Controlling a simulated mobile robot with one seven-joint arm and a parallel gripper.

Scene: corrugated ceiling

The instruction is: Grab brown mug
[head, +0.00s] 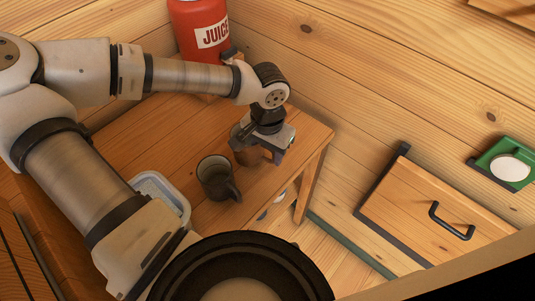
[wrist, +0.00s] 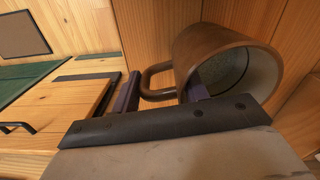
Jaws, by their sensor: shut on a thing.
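The brown mug (wrist: 188,52) lies close in front of my gripper (wrist: 162,92) in the wrist view. Its open mouth faces the camera and its handle points left. One dark finger pad is at the mug's mouth and the other is left of the handle, so my gripper is shut on the mug at its handle side. In the head view my gripper (head: 262,145) is over the right part of the small wooden table, and a brown part of the mug (head: 247,157) shows below it. The gripper hides most of the mug there.
A dark grey mug (head: 217,180) stands close beside, to the left. A pale tray (head: 160,190) is farther left on the table (head: 305,135). A red juice container (head: 197,28) stands at the back. A wooden panel with a black handle (head: 435,210) is at right.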

